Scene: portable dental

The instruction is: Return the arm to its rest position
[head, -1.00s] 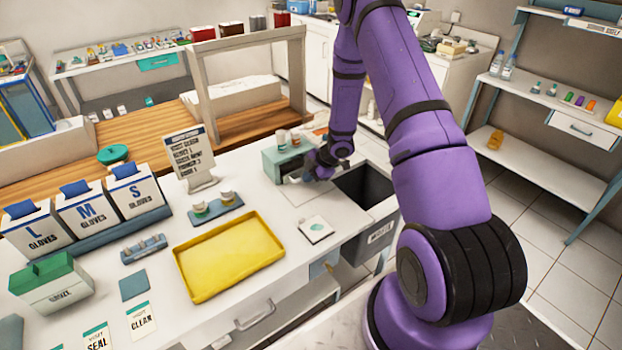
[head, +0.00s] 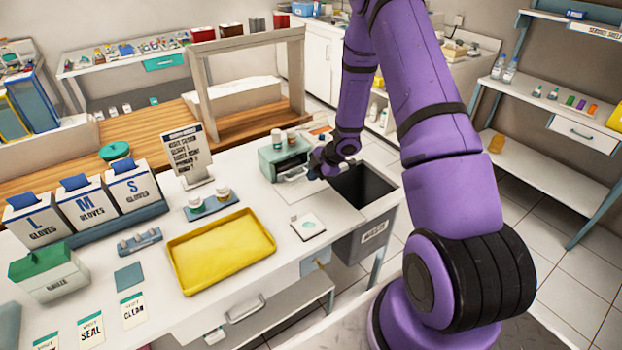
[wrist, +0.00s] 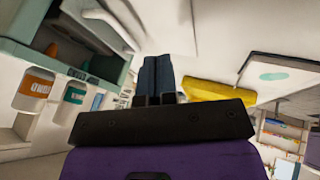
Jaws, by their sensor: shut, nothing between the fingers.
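My purple arm reaches from the right foreground over to the far right part of the white counter (head: 150,265). My gripper (head: 314,172) is beside the small teal box (head: 270,163), near the left edge of the waste bin opening. In the wrist view my gripper's dark fingers (wrist: 158,75) are together, with nothing seen between them. The teal box also shows at the upper left of the wrist view (wrist: 25,55), with a dark open interior. Two small labelled cups (wrist: 38,85) show beside it; in the head view two cups (head: 278,138) stand on its top.
The waste bin (head: 372,236) sits open right of the gripper. A yellow tray (head: 222,252), a white card (head: 308,226), a blue cup rack (head: 208,208), a sign (head: 186,150) and glove boxes (head: 85,212) stand on the counter. Service shelves (head: 540,170) are at right.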

